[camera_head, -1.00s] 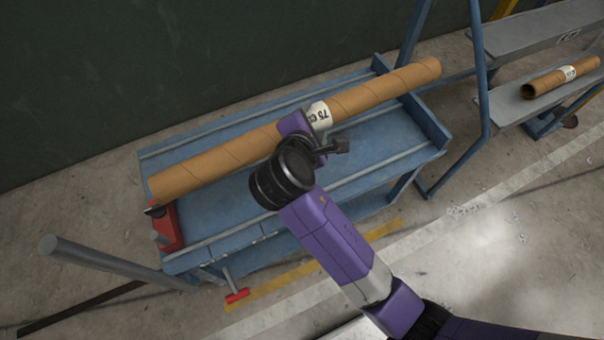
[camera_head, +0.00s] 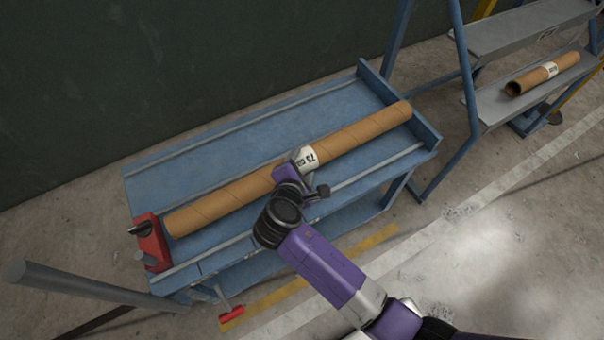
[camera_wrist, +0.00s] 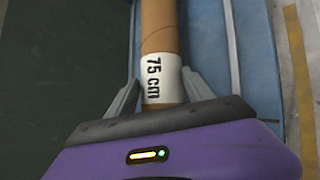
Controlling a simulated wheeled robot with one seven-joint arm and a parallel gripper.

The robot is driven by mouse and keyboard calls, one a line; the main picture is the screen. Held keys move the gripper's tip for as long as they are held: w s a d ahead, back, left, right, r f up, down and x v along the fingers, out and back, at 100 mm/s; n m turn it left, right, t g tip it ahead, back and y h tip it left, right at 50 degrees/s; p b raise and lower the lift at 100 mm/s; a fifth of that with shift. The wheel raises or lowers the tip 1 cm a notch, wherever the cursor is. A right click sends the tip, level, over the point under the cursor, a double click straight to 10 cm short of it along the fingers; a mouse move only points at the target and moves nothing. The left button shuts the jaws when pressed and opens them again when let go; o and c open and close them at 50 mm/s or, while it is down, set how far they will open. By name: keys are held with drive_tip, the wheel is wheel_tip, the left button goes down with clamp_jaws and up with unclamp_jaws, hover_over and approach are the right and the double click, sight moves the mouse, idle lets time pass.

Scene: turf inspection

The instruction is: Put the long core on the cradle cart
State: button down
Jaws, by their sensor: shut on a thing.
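The long core (camera_head: 225,195) is a brown cardboard tube with a white label reading 75 cm. In the wrist view my gripper (camera_wrist: 155,97) has one grey finger on each side of the core (camera_wrist: 160,28), just at the white label. The underside of the core is hidden.
A red clamp-like part (camera_head: 151,243) is at the cart's left end. A short tube (camera_head: 543,73) lies on a grey shelf at the right. A grey post (camera_head: 80,282) stands at the lower left. A dark green wall (camera_head: 190,70) is behind the cart. Open floor lies in front.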

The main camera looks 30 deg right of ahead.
drive_tip(key=shift+f+b, duration=0.4)
drive_tip(key=shift+f, duration=1.65)
drive_tip(key=c, duration=0.6)
unclamp_jaws()
drive_tip(key=shift+f, duration=0.1)
drive_tip(key=shift+c, duration=0.2)
drive_tip(key=p+v, duration=0.1)
drive_tip(key=v, duration=1.1)
drive_tip(key=shift+s, duration=0.1)
